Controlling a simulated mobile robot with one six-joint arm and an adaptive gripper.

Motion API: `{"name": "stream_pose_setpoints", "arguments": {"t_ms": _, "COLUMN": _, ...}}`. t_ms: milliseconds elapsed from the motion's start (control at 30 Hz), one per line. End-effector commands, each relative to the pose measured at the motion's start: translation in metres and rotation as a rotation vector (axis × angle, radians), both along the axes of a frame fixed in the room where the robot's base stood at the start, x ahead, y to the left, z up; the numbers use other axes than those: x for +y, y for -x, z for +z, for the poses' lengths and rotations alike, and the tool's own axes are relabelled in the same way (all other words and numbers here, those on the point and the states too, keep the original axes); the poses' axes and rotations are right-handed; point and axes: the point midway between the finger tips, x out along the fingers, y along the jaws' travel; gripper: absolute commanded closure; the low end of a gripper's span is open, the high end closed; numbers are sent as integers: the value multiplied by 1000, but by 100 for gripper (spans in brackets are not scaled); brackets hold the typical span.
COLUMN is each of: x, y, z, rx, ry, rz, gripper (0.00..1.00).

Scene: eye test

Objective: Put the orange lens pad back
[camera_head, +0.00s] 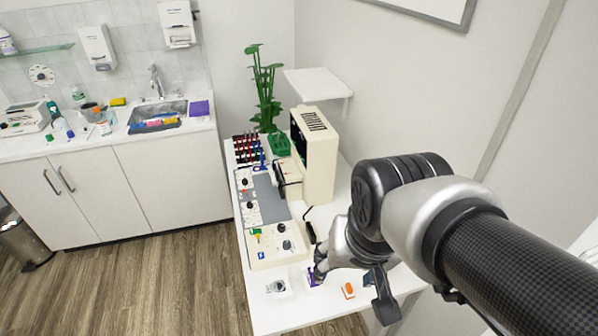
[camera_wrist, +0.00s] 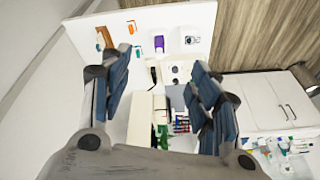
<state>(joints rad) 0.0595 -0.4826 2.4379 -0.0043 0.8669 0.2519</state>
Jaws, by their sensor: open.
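Two small orange things lie on the white table in the wrist view: a small one (camera_wrist: 131,27) and a longer one (camera_wrist: 105,36) beyond the left finger. I cannot tell which is the lens pad. In the head view one orange piece on a small white base (camera_head: 347,290) shows on the near part of the table; the other seems hidden by my gripper. My gripper (camera_head: 350,282) is open and empty above the table, its two fingers (camera_wrist: 160,60) wide apart. A purple piece (camera_wrist: 159,43) lies between the orange pieces and a white holder (camera_wrist: 190,40).
A cream control unit with knobs (camera_head: 272,246) and a tall cream machine (camera_head: 322,160) stand farther along the table. A green plant (camera_head: 265,90) and a rack of red-capped items (camera_head: 246,148) are at the far end. A sink counter (camera_head: 110,140) is at the left.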

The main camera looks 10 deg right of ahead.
Motion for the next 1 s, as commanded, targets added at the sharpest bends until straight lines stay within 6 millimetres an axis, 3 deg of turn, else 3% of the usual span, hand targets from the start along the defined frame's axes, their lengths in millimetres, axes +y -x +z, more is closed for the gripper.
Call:
{"name": "stream_pose_setpoints", "arguments": {"t_ms": 100, "x": 10, "y": 29, "z": 10, "rx": -52, "ry": 45, "rz": 155, "gripper": 44}}
{"name": "stream_pose_setpoints", "arguments": {"t_ms": 300, "x": 15, "y": 52, "z": 12, "rx": -83, "ry": 87, "rz": 283, "gripper": 44}}
{"name": "stream_pose_setpoints", "arguments": {"t_ms": 1000, "x": 16, "y": 53, "z": 12, "rx": -85, "ry": 90, "rz": 291, "gripper": 44}}
